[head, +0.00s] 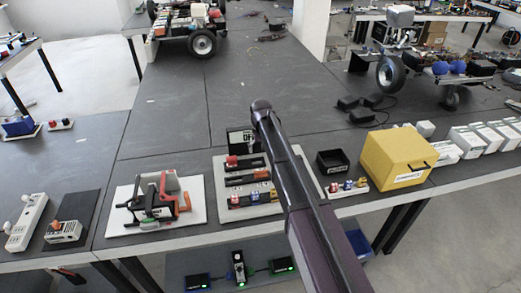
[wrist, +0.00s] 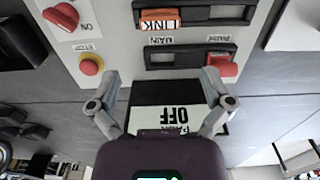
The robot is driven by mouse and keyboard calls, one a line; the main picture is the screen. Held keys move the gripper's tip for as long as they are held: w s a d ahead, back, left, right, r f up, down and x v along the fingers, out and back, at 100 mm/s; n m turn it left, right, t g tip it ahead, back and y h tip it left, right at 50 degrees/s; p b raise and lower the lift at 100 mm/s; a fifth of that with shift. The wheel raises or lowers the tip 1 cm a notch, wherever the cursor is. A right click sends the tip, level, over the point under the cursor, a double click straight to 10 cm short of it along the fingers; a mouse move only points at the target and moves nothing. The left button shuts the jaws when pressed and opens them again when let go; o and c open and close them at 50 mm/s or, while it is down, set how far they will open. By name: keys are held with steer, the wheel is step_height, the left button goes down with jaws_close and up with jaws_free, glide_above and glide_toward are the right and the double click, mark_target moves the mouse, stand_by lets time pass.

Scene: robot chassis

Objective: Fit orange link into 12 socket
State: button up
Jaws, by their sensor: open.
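In the head view the orange link (head: 263,174) lies in the middle row of the panel, just left of my arm. No marking reading 12 is legible in either view. My gripper (wrist: 161,80) is open and empty, its fingers spread over the panel edge near a sign reading "OFF" (wrist: 165,118). The orange link is beyond the fingertips, apart from them. My arm hides part of the panel in the head view.
Another slot (wrist: 175,57), labelled "MAIN", holds a red piece (wrist: 222,66) at one end. A red knob (wrist: 62,16) and stop button (wrist: 90,65) stand beside the slots. A yellow box (head: 395,158) and black bin (head: 333,161) are right of my arm.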

stand_by(0.4)
steer(key=s+d+m, duration=0.3)
steer(key=s+d, duration=1.9)
steer(key=s, duration=0.3)
steer(key=shift+s+d, duration=0.35)
steer(key=shift+s, duration=0.05)
